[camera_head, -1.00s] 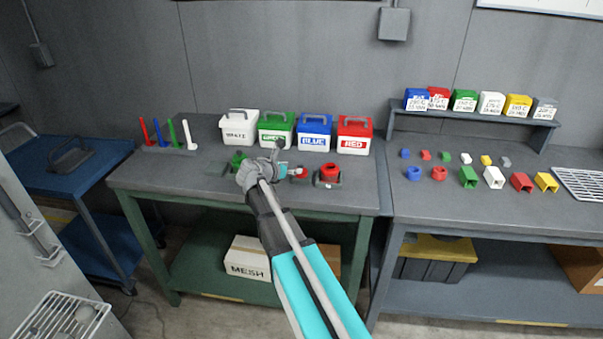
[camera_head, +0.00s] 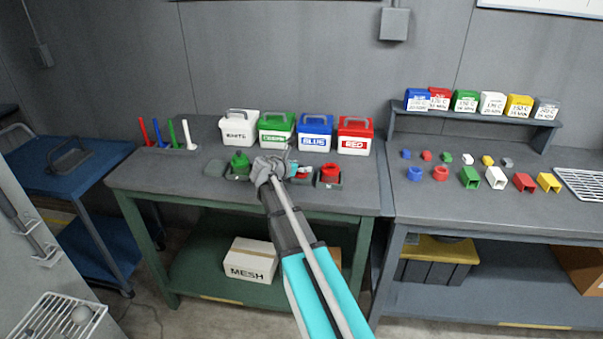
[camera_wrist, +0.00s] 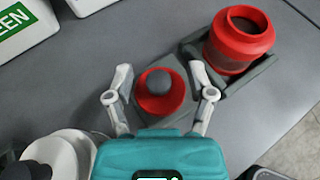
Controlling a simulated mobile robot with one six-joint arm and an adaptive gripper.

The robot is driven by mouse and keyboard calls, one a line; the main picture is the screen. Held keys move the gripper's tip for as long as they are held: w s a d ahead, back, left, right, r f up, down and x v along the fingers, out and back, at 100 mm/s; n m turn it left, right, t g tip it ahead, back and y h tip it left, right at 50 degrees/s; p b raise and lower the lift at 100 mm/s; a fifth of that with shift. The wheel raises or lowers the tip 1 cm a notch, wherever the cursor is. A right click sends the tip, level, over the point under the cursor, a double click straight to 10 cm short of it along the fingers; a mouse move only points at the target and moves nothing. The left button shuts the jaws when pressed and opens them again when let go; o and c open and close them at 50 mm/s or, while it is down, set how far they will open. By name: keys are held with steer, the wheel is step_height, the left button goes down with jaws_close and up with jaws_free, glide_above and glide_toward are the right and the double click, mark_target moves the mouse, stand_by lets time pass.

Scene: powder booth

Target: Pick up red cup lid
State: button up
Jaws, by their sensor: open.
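The red cup lid (camera_wrist: 160,92), round with a dark grey knob, lies on a grey pad in the wrist view. In the head view a bit of its red (camera_head: 304,173) shows beside my gripper (camera_head: 284,170). My gripper (camera_wrist: 160,78) is open, with one finger on each side of the lid in the wrist view. I see no clear contact, and the height gap cannot be told. The open red cup (camera_wrist: 239,40) stands in a grey holder just beyond the right finger; it also shows in the head view (camera_head: 330,170).
A green cup (camera_head: 239,162) stands left of my gripper. White, green, blue and red lidded boxes (camera_head: 355,136) line the bench behind. A pale round thing (camera_wrist: 62,158) lies at the wrist view's lower left. The bench front (camera_head: 160,180) is clear.

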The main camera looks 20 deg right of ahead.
stand_by(0.3)
steer(key=c, duration=0.9)
steer(key=shift+o, duration=0.2)
steer(key=shift+r, duration=0.15)
step_height(320, 180, up, 3)
steer(key=p, duration=0.2)
steer(key=shift+f+p, duration=0.2)
steer(key=shift+p, duration=0.2)
steer(key=s+a+r+p, duration=0.7)
steer(key=s+r+p, duration=0.3)
steer(key=s, duration=0.2)
steer(key=shift+a, duration=0.2)
